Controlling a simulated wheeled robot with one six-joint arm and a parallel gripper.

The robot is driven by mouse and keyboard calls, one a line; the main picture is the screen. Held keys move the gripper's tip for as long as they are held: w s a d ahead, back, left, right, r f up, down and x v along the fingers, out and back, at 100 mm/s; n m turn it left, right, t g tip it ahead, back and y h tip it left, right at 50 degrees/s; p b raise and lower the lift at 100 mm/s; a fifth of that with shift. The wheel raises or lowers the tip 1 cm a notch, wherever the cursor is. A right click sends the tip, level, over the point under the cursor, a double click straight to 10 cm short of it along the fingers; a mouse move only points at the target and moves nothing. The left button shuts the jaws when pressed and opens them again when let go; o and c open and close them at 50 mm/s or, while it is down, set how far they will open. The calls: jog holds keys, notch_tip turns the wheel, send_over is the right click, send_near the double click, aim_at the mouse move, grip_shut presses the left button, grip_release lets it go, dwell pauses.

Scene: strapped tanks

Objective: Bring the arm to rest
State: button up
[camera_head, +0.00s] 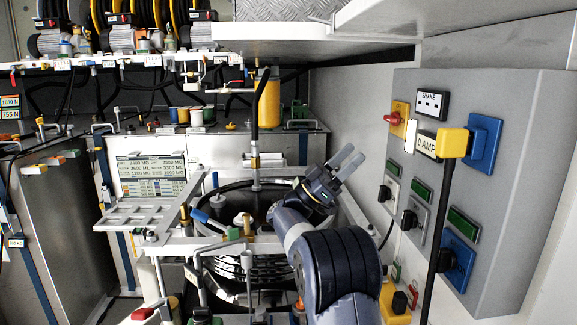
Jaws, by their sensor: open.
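My arm (335,262) rises from the lower middle of the view and bends up toward the back. My gripper (347,160) is at its end, pointing up and to the right, with its two grey fingers apart and nothing between them. It is above the right rim of a dark round tank (258,205) and left of the grey wall panel. It appears clear of both, though the exact distance cannot be told. My arm hides part of the tank's right side.
A grey panel (520,110) on the right carries a yellow plug (452,142) with a hanging black cable (439,230). A white shelf (275,32) overhangs at the top. A yellow cylinder (268,103) stands behind the tank. A metal tray (140,213) lies left of it.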

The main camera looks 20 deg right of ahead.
jog(key=p+x, duration=0.2)
jog(key=x, duration=0.8)
jog(key=shift+r+n, duration=0.2)
jog(key=shift+n, duration=0.1)
jog(key=shift+f, duration=0.15)
